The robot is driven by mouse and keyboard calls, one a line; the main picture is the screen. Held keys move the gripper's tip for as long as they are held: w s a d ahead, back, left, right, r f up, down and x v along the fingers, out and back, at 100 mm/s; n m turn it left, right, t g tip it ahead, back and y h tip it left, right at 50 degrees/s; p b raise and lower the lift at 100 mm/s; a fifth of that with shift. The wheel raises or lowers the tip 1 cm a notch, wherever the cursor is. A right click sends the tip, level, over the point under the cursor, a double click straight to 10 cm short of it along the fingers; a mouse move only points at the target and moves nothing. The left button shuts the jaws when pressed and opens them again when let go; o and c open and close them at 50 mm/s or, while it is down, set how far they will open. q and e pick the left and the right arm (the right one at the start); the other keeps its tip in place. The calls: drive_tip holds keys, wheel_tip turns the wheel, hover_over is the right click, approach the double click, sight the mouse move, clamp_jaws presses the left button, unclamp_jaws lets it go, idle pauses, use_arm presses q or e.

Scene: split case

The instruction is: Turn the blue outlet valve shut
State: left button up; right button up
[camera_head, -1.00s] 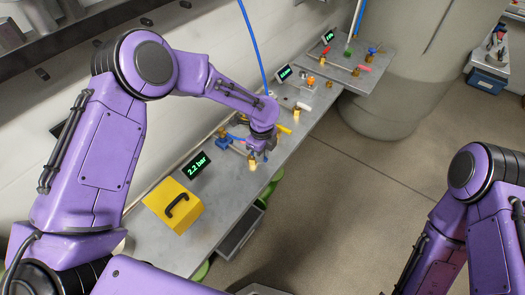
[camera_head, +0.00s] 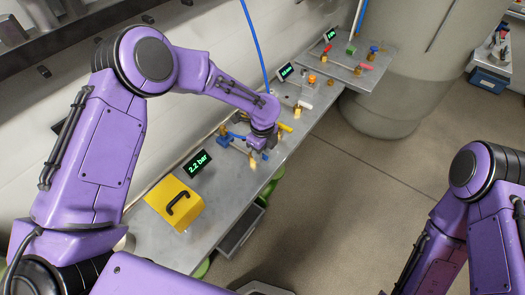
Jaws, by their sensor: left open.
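My left gripper (camera_head: 260,147) is over the bench, at a group of brass fittings with small coloured handles. It is open. A blue handle (camera_head: 236,136) shows just left of the gripper, and a brass fitting (camera_head: 253,163) shows just below it. The gripper and wrist hide part of this group, so I cannot tell whether the fingers are around a handle or touch one. A yellow handle (camera_head: 286,128) is just right of the gripper. My right arm shows at the right, but its gripper is out of view.
A yellow box (camera_head: 160,194) with a black handle and a display (camera_head: 200,163) reading 2.2 bar stand on the bench nearer me. A raised plate (camera_head: 349,78) with more coloured handles is at the far end.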

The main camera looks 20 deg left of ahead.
use_arm(q)
wheel_tip(320, 180, up, 10)
drive_tip(key=b, duration=0.2)
drive_tip(key=shift+r, duration=0.25)
drive_tip(key=shift+s+f, duration=0.1)
